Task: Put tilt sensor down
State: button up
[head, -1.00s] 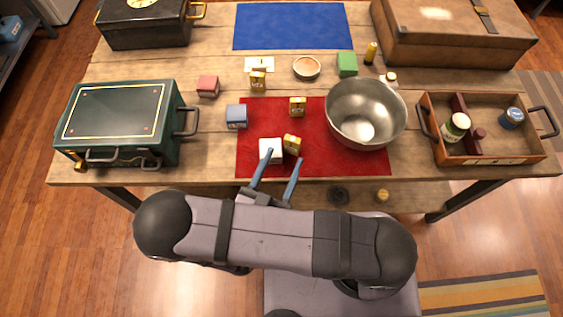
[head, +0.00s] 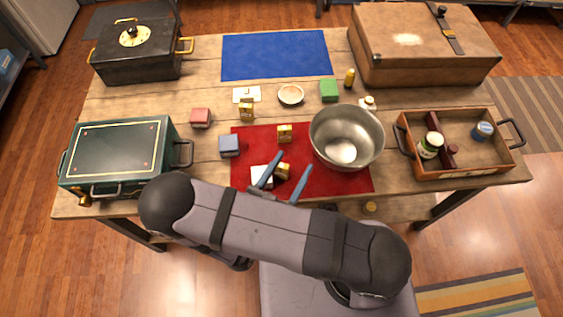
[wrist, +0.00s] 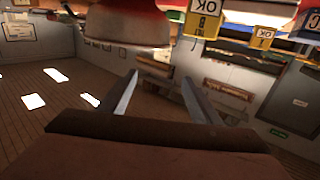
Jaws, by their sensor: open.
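I take the tilt sensor to be one of the small yellow boxes, but cannot tell which. One yellow box (head: 283,170) stands on the red mat (head: 350,184), beside a white cube (head: 262,177). Another yellow box (head: 285,133) is farther back on the mat, and a third (head: 246,111) is behind the mat. My gripper (head: 295,160) is open over the mat near the front yellow box, which it partly covers in the head view. In the wrist view my gripper (wrist: 165,92) has nothing between its fingers; a yellow box marked OK (wrist: 203,19) shows above them.
A metal bowl (head: 373,137) stands at the mat's right side. A wooden tray (head: 462,170) with jars is at the right, a green case (head: 118,152) at the left. The blue mat (head: 276,55) at the back is bare.

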aim_at(280, 167)
jog(key=a+f+y, duration=0.1)
jog(key=w+a+f+n+g+y+p, duration=0.1)
jog(key=f+y, duration=0.1)
jog(key=w+a+f+n+g+y, duration=0.1)
jog(key=f, duration=0.1)
jog(key=shift+w+a+f+y, duration=0.2)
jog(key=shift+a+f+y, duration=0.05)
jog(key=shift+y, duration=0.05)
jog(key=shift+s+f+g, duration=0.1)
jog(key=shift+f+g, duration=0.1)
jog(key=shift+g, duration=0.1)
jog(key=shift+x, duration=1.1)
jog(key=shift+d+f+b, duration=0.1)
jog(key=shift+b, duration=0.2)
jog(key=b+x, duration=0.1)
jog(key=x, duration=0.3)
jog(key=shift+s+f+b, duration=0.15)
jog(key=shift+b, duration=0.15)
jog(key=shift+w+d+f, duration=0.15)
jog(key=shift+w+d, duration=0.1)
jog(key=shift+w, duration=0.25)
